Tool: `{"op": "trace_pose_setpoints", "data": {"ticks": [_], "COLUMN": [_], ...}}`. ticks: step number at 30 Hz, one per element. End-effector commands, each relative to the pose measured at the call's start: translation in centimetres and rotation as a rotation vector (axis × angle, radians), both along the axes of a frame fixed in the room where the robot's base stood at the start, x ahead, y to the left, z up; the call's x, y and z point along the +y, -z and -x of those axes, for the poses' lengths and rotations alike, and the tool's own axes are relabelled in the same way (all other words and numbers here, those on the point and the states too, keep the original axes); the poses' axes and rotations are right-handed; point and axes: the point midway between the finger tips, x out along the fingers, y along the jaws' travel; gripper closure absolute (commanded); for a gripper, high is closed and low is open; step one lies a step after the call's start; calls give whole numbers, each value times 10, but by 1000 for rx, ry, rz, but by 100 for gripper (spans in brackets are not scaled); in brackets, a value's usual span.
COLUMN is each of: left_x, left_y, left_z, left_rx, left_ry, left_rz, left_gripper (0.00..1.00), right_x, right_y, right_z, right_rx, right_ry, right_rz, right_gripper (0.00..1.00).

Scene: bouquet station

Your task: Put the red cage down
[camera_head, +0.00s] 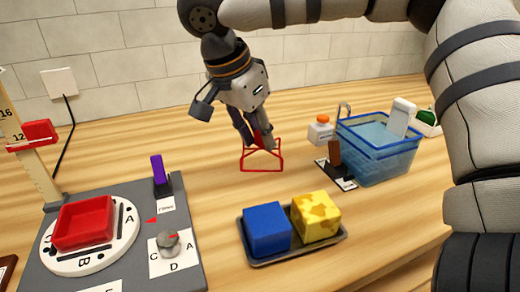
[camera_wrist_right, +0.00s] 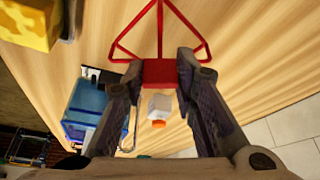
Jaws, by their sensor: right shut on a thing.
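The red cage (camera_head: 262,168) is a thin red wire frame with a solid red grip block (camera_wrist_right: 160,72) at its top. My right gripper (camera_head: 258,142) points down over the middle of the table, and its fingers are shut on the grip block. In the right wrist view the gripper (camera_wrist_right: 161,66) has one finger on each side of the block, with the wires spreading out beyond it. The cage is upright, very low over the wooden table (camera_head: 205,140); I cannot tell if its base touches the wood. My left gripper is out of view.
A tray (camera_head: 283,255) with a blue cube (camera_head: 267,229) and a yellow patterned cube (camera_head: 316,217) is in front. A blue water basin (camera_head: 378,160) and a white bottle with an orange cap (camera_head: 320,130) stand right. A grey board with a red dish (camera_head: 84,222) is left. Wood around the cage is clear.

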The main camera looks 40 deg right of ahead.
Motion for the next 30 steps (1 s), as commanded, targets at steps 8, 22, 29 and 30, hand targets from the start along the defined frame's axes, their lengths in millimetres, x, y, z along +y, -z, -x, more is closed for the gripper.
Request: {"op": "trace_pose_setpoints", "data": {"ticks": [8,22,29,30], "left_x": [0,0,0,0], "left_y": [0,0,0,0], "left_z": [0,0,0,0], "left_rx": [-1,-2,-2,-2], "left_ry": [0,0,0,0], "left_rz": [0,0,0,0], "left_gripper": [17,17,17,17], "right_x": [-10,-9,-9,-9], "right_y": [35,47,47,47], "right_z": [-7,-8,-8,-8], "right_rx": [3,-2,-2,-2], "right_ry": [-1,0,0,0], "right_rz": [1,0,0,0], "right_gripper": [93,61,54,54]}}
